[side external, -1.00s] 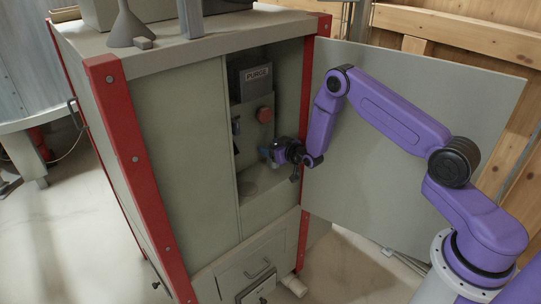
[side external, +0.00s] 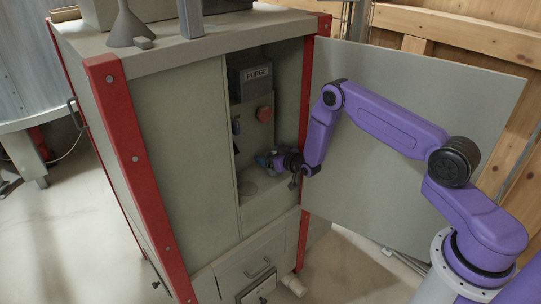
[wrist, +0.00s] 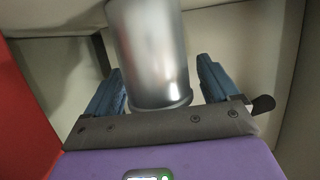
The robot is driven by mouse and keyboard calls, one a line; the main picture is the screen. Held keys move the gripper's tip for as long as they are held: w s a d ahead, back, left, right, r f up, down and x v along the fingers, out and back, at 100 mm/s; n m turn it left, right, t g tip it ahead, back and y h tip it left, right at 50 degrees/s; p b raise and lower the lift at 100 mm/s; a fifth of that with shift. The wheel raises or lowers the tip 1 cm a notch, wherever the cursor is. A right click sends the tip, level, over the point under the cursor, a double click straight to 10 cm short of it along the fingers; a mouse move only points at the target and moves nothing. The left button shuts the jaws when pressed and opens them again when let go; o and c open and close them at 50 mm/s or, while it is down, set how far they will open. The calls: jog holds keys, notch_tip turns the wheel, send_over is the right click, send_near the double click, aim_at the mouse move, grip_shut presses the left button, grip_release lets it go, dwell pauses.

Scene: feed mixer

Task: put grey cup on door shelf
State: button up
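The grey cup (wrist: 150,50) is a shiny metallic cylinder in the wrist view, its upper part cut off by the frame edge. My gripper (wrist: 160,66) has its blue fingers on either side of the cup. A narrow gap shows between the cup and the right finger; contact at the left finger is unclear.
The cabinet (side external: 180,150) has red corner posts. A drawer (side external: 255,262) is below. A funnel (side external: 127,28) stands on top.

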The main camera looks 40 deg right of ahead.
jog(key=shift+r, duration=0.15)
jog(key=v, duration=1.2)
jog(key=a+r+n+g+y, duration=0.3)
jog(key=a+r, duration=0.1)
jog(key=a, duration=0.5)
jog(key=s+a+r+n+g+y, duration=0.1)
jog(key=s+a+r+n+g, duration=0.2)
jog(key=s+a+r+g, duration=0.45)
jog(key=s+a+r+n+g, duration=0.1)
jog(key=s+r+n, duration=0.1)
jog(key=s, duration=0.7)
jog(key=s+a+r+n+g, duration=0.1)
jog(key=s+r+n, duration=0.1)
jog(key=s, duration=0.7)
jog(key=s+d+r+n+g+h, duration=0.1)
jog(key=s+d+r, duration=0.1)
jog(key=s, duration=0.4)
jog(key=s+d+r+n+g+h, duration=0.1)
jog(key=s+d+r+h, duration=0.1)
jog(key=s+d, duration=0.3)
jog(key=shift+s+d+r+n, duration=0.2)
jog(key=shift+s+r+n, duration=0.25)
jog(key=shift+s, duration=0.5)
